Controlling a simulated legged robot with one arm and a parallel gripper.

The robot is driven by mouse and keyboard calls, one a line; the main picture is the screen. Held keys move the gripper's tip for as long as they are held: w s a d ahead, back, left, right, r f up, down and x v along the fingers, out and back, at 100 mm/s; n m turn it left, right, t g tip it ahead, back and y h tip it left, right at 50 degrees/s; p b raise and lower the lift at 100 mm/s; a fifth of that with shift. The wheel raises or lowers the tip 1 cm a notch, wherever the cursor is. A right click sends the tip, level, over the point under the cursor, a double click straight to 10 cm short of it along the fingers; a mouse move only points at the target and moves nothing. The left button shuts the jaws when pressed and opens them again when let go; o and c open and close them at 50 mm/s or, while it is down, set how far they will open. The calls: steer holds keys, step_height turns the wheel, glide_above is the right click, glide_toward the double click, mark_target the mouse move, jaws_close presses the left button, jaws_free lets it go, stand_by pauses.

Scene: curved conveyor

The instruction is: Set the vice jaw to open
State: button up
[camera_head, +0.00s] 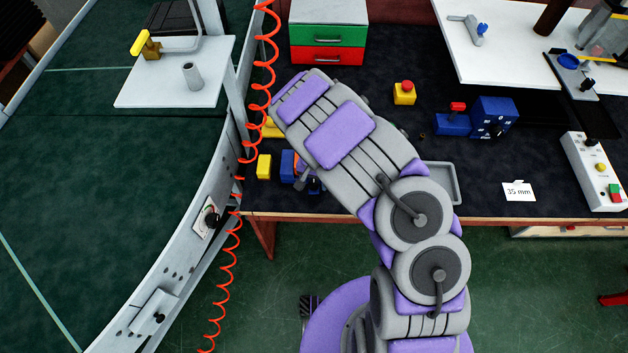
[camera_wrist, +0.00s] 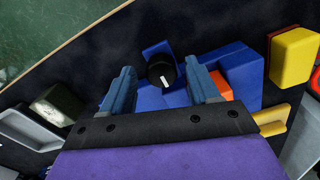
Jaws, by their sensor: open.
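A blue vice (camera_wrist: 232,68) with an orange part (camera_wrist: 220,84) and a round black knob (camera_wrist: 162,71) with a white mark lies ahead of my gripper (camera_wrist: 160,88) in the wrist view. The two fingers are open, with the knob between and slightly beyond their tips; I cannot tell whether they touch it. In the head view the vice (camera_head: 287,166) is at the bench's front left, partly hidden by my arm. My gripper (camera_head: 308,182) is mostly hidden there too. The jaw's position is unclear.
A yellow block (camera_head: 264,166) stands left of the vice, near a red coiled hose (camera_head: 245,140) and the conveyor rail (camera_head: 215,180). A grey tray (camera_head: 442,182) lies right of my arm. A red-topped yellow button (camera_head: 404,93) and green-red drawers (camera_head: 328,40) are behind.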

steer(key=shift+a, duration=0.15)
steer(key=shift+a, duration=0.1)
steer(key=shift+c, duration=1.4)
jaws_close()
